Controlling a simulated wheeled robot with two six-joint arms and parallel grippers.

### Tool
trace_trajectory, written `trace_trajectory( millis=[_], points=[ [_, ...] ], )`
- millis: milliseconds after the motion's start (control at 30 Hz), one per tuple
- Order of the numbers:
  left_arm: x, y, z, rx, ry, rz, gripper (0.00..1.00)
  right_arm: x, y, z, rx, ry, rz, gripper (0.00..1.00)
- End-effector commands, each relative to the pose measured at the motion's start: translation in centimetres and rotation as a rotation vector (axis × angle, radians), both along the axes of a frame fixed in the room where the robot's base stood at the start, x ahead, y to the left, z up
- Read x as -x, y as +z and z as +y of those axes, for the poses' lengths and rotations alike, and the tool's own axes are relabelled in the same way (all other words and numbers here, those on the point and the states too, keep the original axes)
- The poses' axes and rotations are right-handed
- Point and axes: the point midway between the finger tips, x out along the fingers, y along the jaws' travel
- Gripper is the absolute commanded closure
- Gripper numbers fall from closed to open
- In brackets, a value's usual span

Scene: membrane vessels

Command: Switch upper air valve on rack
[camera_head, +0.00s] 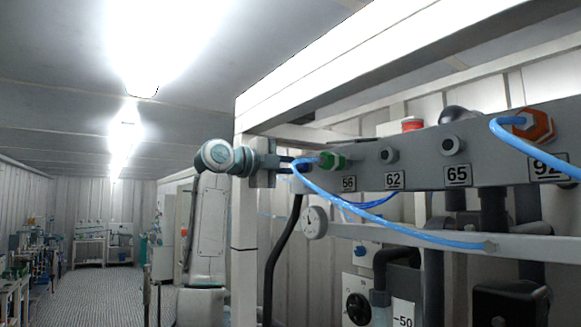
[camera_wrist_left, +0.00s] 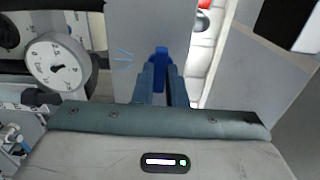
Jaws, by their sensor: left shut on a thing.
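My left gripper (camera_head: 293,164) is at the upper left corner of the rack. In the left wrist view its two fingers (camera_wrist_left: 162,88) are closed around a small upright blue valve handle (camera_wrist_left: 162,58), which stands out from a grey panel. The handle's lower part is hidden between the fingers. In the head view the fingers are too small and overlapped to show the grip clearly. A green fitting (camera_head: 334,160) sits just right of the fingers on the grey numbered panel (camera_head: 413,160). My right gripper is not in view.
A blue hose (camera_head: 390,232) runs from beside the gripper along the lower rail. A round gauge (camera_head: 314,223) hangs below, and it also shows in the left wrist view (camera_wrist_left: 58,63). The white rack post (camera_head: 244,215) stands close to my arm. An aisle (camera_head: 90,290) is open at left.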

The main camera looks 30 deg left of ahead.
Motion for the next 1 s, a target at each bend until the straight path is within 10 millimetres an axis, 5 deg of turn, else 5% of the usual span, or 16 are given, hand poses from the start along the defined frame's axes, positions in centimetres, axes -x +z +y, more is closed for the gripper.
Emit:
trace_trajectory(
  millis=[333, 367, 467, 800, 1000],
  points=[
    [0.1, 0.3, 0.0, -0.002, 0.002, -0.009, 1.00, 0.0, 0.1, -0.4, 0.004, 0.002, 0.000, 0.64],
    [0.1, 0.3, 0.0, -0.002, 0.002, -0.009, 0.84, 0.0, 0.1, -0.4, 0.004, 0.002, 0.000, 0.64],
    [0.1, 0.3, 0.0, -0.002, 0.002, -0.007, 0.66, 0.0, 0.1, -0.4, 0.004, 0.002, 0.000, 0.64],
    [0.4, 0.0, 0.2, -0.002, 0.001, -0.004, 0.66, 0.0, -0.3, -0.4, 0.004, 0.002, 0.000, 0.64],
    [3.1, -0.4, 1.3, -0.003, 0.003, -0.008, 0.66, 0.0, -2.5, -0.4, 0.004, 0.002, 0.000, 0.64]
  ],
)
